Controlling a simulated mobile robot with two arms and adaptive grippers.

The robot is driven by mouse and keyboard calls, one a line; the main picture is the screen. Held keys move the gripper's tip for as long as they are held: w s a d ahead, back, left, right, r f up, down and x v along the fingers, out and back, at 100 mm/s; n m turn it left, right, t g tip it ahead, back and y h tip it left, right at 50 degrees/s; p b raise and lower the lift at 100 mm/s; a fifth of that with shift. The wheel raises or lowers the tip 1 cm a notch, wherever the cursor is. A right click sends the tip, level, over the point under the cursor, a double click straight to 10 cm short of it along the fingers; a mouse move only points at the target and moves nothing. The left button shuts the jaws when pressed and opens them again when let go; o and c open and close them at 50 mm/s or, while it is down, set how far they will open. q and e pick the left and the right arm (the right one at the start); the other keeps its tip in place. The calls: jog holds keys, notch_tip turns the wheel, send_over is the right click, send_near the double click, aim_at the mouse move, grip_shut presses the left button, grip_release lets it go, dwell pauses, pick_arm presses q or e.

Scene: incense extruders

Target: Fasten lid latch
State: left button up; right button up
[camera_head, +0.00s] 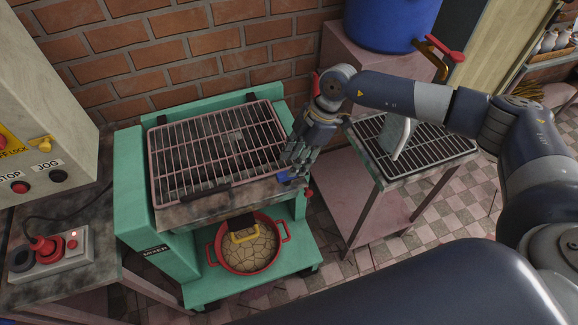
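The green extruder machine (128,175) stands left of centre, with its barred lid (215,150) lying over the top, apparently lowered. A small blue latch piece (284,178) shows at the lid's front right corner. My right gripper (292,167) points down at that corner, just above the blue piece. Its fingers overlap the piece in the picture, so I cannot tell whether they touch or grip it. The finger spread is too small to read, and the latch's fastening is partly hidden. My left gripper is out of view.
A red pan (247,268) with cracked brown contents sits on the machine's lower shelf. A side table (402,178) with a grate and a pale scoop stands right, near a blue drum (388,22). A control box with a red knob (45,246) is left.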

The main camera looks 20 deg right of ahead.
jog(key=shift+p+x, duration=0.35)
jog(key=shift+x, duration=1.9)
jog(key=shift+c, duration=0.6)
grip_shut()
